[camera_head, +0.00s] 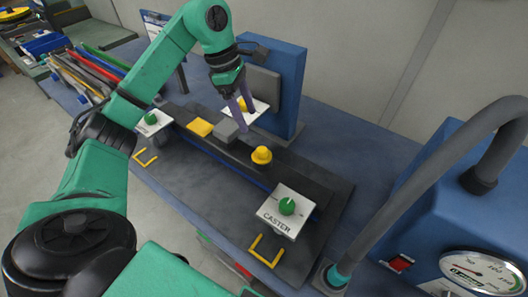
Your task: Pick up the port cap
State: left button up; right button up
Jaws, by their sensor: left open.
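A round yellow cap (261,155) with a wider lower rim stands upright on the dark chassis rail (215,153). No label on it is readable; it looks like the port cap. My left gripper (246,121) points down behind it and to its left in the picture, with its purple-grey fingers apart. The gripper is not touching this cap. Another yellow knob (243,104) on a white plate shows partly behind the fingers. My right gripper is out of view.
A yellow block (199,127) and a grey block (226,130) sit along the rail. White plates with green knobs, one marked CASTER (277,222), stand at its ends. A blue upright fixture (288,80) rises behind. A blue gauge unit (450,185) with a thick grey tube occupies the right.

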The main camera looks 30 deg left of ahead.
aim_at(261, 149)
pick_arm(q)
jog(key=p+x, duration=0.4)
jog(key=x, duration=0.7)
jog(key=shift+s+d, duration=0.1)
jog(key=shift+d, duration=0.15)
jog(key=shift+f, duration=0.45)
jog(key=c, duration=1.1)
grip_shut()
jog(key=shift+r, duration=0.1)
